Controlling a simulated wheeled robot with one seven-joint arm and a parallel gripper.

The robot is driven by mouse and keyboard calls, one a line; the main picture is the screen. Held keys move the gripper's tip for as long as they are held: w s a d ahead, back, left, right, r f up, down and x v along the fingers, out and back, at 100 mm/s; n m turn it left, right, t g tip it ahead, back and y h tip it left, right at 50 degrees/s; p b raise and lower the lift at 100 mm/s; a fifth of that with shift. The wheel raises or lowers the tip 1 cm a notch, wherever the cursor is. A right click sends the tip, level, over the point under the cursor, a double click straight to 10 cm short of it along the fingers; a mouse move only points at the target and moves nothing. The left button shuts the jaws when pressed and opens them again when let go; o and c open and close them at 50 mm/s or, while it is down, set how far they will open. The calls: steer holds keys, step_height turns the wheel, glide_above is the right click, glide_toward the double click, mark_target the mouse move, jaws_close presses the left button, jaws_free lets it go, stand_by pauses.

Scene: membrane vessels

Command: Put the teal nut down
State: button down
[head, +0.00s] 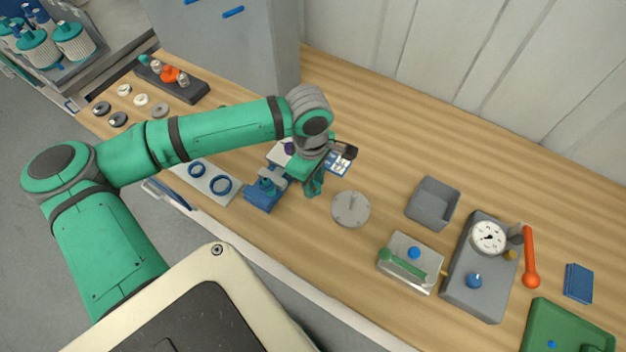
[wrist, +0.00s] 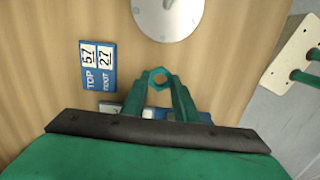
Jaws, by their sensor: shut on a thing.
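The teal nut (wrist: 157,78) is a small ring with a hole, held at the fingertips of my gripper in the wrist view. My gripper (wrist: 158,84) is shut on it, with a finger on each side. The nut appears above the wooden bench. In the head view my gripper (head: 313,187) points down between a blue fixture and a round grey disc (head: 351,209); the nut cannot be made out there. The disc also shows at the top of the wrist view (wrist: 168,14), apart from the nut.
The blue fixture (head: 264,192) stands close left of my gripper. A blue-and-white number card (wrist: 97,66) lies nearby. A grey tray (head: 433,203), a gauge box (head: 480,268) and a plate with a green handle (head: 411,263) stand to the right. Bare bench lies behind the disc.

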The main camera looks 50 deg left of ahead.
steer(key=shift+d+f, duration=0.1)
steer(key=shift+f, duration=0.45)
steer(key=c, duration=1.4)
jaws_free()
steer(key=shift+w, duration=0.1)
steer(key=shift+s+a, duration=0.2)
steer(key=shift+a, duration=0.05)
steer(key=shift+w+d+r, duration=0.15)
steer(key=shift+d+r, duration=0.05)
steer(key=shift+r, duration=0.3)
steer(key=r, duration=1.2)
steer(key=shift+a+r, duration=0.1)
steer(key=shift+a, duration=0.25)
